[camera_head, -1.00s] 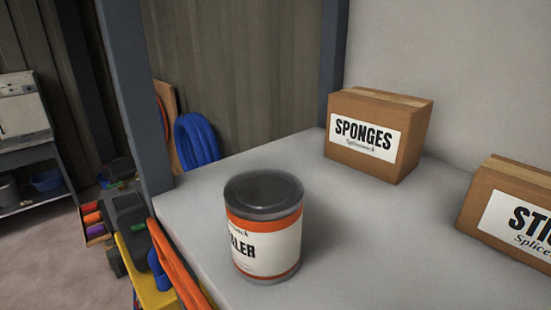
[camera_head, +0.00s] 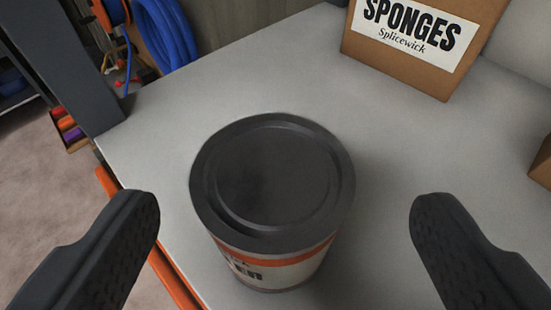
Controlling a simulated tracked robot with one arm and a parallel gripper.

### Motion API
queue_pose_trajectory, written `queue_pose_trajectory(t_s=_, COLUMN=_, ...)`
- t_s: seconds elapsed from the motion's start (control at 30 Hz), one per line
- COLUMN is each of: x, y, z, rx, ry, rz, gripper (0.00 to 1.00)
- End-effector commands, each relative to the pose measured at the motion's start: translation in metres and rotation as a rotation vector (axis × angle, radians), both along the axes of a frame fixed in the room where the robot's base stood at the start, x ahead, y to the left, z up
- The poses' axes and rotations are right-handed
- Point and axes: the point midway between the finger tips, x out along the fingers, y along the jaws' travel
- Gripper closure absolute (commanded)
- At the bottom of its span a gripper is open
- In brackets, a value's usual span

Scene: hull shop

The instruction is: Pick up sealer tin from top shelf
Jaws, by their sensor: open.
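The sealer tin (camera_head: 272,185) stands upright on the grey shelf (camera_head: 250,75), seen from above. It has a dark grey lid and a white label with an orange band; only part of the lettering shows. My gripper (camera_head: 283,212) is open, with one dark finger low on the left and the other low on the right. The tin shows between the two fingers, with a visible gap on each side. The fingers do not appear to touch it.
A cardboard box marked SPONGES (camera_head: 415,38) stands behind the tin to the right. The edge of another brown box (camera_head: 541,165) shows at the far right. A dark post (camera_head: 62,75) rises at the shelf's left corner. A blue hose coil (camera_head: 166,35) hangs beyond.

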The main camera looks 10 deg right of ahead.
Motion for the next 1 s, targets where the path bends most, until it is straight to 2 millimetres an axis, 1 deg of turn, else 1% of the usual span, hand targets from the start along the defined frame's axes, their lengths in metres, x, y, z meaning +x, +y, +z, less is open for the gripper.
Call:
queue_pose_trajectory(t_s=0.03, x=0.006, y=-0.001, z=-0.002, rx=0.000, ry=0.001, rz=0.000, gripper=0.19)
queue_pose_trajectory(t_s=0.1, x=0.010, y=-0.001, z=-0.004, rx=0.000, ry=0.000, rz=0.000, gripper=0.19)
queue_pose_trajectory(t_s=0.27, x=0.018, y=-0.001, z=-0.008, rx=-0.001, ry=0.000, rz=0.001, gripper=0.19)
queue_pose_trajectory(t_s=0.6, x=0.055, y=-0.003, z=-0.025, rx=-0.001, ry=0.000, rz=0.003, gripper=0.19)
queue_pose_trajectory(t_s=0.7, x=0.058, y=-0.003, z=-0.027, rx=-0.001, ry=0.000, rz=0.004, gripper=0.19)
queue_pose_trajectory(t_s=0.87, x=0.058, y=-0.003, z=-0.027, rx=-0.001, ry=-0.001, rz=0.004, gripper=0.19)
queue_pose_trajectory(t_s=0.97, x=0.058, y=-0.003, z=-0.027, rx=0.000, ry=-0.001, rz=0.004, gripper=0.44)
queue_pose_trajectory(t_s=1.0, x=0.058, y=-0.003, z=-0.027, rx=0.000, ry=-0.001, rz=0.004, gripper=0.55)
